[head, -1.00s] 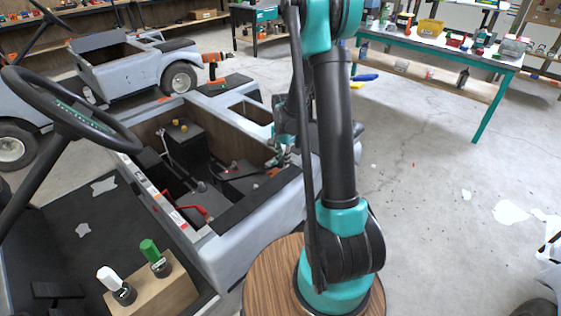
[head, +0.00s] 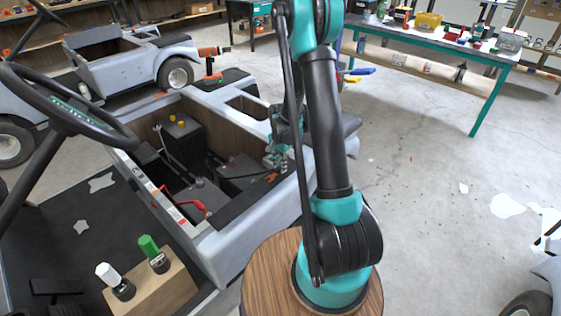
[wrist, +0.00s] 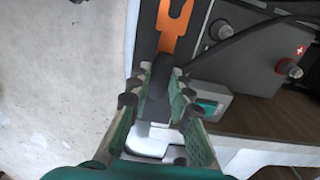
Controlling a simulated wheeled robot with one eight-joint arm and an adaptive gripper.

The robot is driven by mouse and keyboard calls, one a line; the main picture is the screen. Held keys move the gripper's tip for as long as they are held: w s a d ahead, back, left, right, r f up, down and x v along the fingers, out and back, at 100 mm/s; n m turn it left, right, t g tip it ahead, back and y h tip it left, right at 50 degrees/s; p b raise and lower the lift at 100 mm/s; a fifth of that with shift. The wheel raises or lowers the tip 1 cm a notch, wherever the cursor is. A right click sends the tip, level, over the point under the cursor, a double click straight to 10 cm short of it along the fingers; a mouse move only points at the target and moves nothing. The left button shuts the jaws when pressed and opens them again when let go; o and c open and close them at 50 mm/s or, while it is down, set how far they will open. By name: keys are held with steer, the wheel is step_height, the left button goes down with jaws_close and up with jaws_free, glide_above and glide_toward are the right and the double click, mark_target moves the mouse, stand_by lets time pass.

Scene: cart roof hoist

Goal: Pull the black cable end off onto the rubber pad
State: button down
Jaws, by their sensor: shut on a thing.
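My gripper (wrist: 160,74) is shut on the black cable end (wrist: 157,88), which shows as a dark piece between the fingers in the wrist view. The black cable (wrist: 240,34) runs from there to the right, across the grey battery (wrist: 245,65). The battery's two terminals (wrist: 289,68) (wrist: 220,29) show no clamp on them. The cable end is over or beside the dark pad (wrist: 147,42) on the bay's edge; contact is unclear. In the head view, my gripper (head: 276,161) is at the bay's right edge, near the dark pad strip (head: 240,205).
An orange open-ended spanner (wrist: 173,32) lies on the dark pad, just beyond my fingertips. A blue-grey box (wrist: 212,103) is right of the fingers. In the head view, a red handle (head: 193,205) stands in the bay and a steering wheel (head: 70,110) is left.

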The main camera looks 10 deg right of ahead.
steer(key=shift+f, duration=0.4)
steer(key=c, duration=1.3)
jaws_free()
steer(key=shift+r, duration=0.1)
step_height(320, 180, up, 12)
steer(key=s+r+n+t, duration=0.1)
steer(key=s+n, duration=0.2)
steer(key=s, duration=0.5)
steer(key=s+d+r+n+t, duration=0.1)
steer(key=s+n, duration=0.3)
steer(key=s, duration=0.3)
steer(key=s+r+n+t, duration=0.1)
steer(key=s+n+t, duration=0.1)
steer(key=s, duration=0.6)
steer(key=shift+s+d+r+n, duration=0.3)
steer(key=shift+d+n, duration=0.1)
steer(key=shift+n, duration=0.5)
